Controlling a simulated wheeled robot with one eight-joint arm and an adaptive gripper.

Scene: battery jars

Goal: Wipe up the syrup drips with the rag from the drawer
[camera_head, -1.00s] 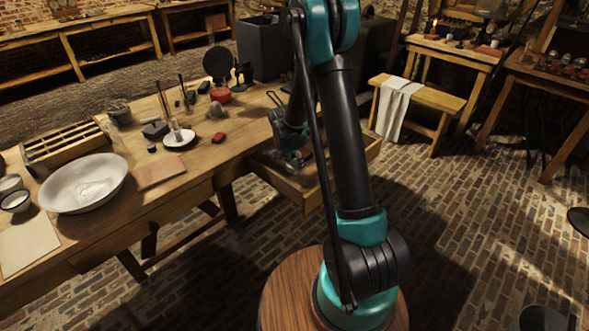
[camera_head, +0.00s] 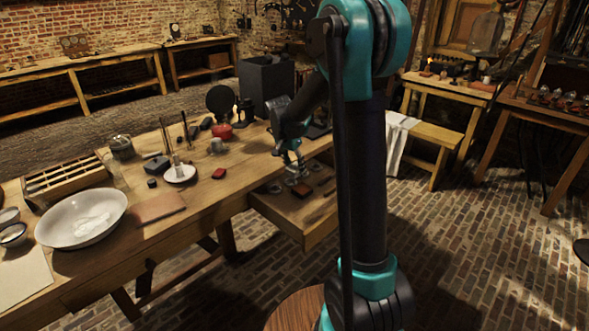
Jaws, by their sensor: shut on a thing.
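My gripper (camera_head: 291,168) is over the open drawer (camera_head: 308,240) at the right end of the long workbench (camera_head: 105,262). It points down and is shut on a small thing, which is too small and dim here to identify. Small pale round things (camera_head: 301,189) and a dark red block (camera_head: 316,165) are close to it, in or just behind the drawer. I cannot make out the rag for certain. No syrup drips can be told apart on the bench top.
The bench holds a white basin (camera_head: 62,232), a wooden rack (camera_head: 62,182), a brown board (camera_head: 160,206), a white saucer (camera_head: 181,174) and a red pot (camera_head: 222,131). A white cloth (camera_head: 397,135) hangs over a low bench on the right. The brick floor (camera_head: 450,260) is largely clear.

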